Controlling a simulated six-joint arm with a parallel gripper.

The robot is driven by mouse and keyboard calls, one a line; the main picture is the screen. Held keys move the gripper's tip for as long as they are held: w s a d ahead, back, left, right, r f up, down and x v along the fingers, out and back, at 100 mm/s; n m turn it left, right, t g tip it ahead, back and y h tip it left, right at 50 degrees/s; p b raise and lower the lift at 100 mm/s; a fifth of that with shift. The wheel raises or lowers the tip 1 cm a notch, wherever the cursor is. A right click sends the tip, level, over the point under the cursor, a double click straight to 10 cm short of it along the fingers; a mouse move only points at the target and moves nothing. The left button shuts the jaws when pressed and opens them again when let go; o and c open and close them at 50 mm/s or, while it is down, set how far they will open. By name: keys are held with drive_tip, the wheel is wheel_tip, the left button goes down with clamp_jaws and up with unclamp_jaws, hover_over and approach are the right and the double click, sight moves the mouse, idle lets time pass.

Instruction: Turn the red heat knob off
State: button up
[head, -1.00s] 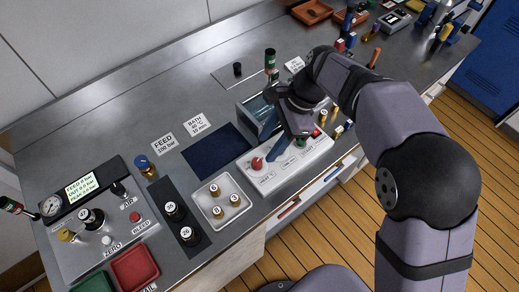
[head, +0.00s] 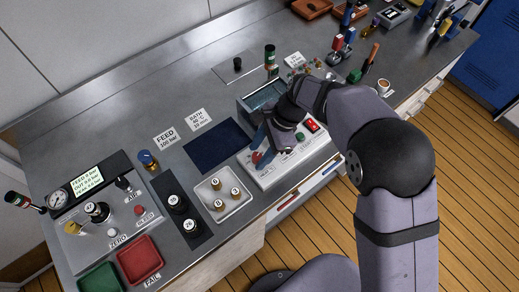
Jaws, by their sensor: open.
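The red heat knob (head: 257,157) sits at the left end of the white control panel (head: 265,178) in front of the water bath (head: 262,98). The gripper is open. The knob's pointer setting is too small to read. A green button (head: 300,137) and a red switch (head: 312,125) are further right on the panel.
A white tray with brass weights (head: 237,204) stands left of the panel, and a dark blue mat (head: 215,146) lies behind it. A red tray (head: 140,260) and a green tray (head: 98,280) are at the front left. Tools and fittings stand at the back right.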

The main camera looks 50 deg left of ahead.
drive_tip(key=c, duration=1.1)
drive_tip(key=shift+o, duration=0.2)
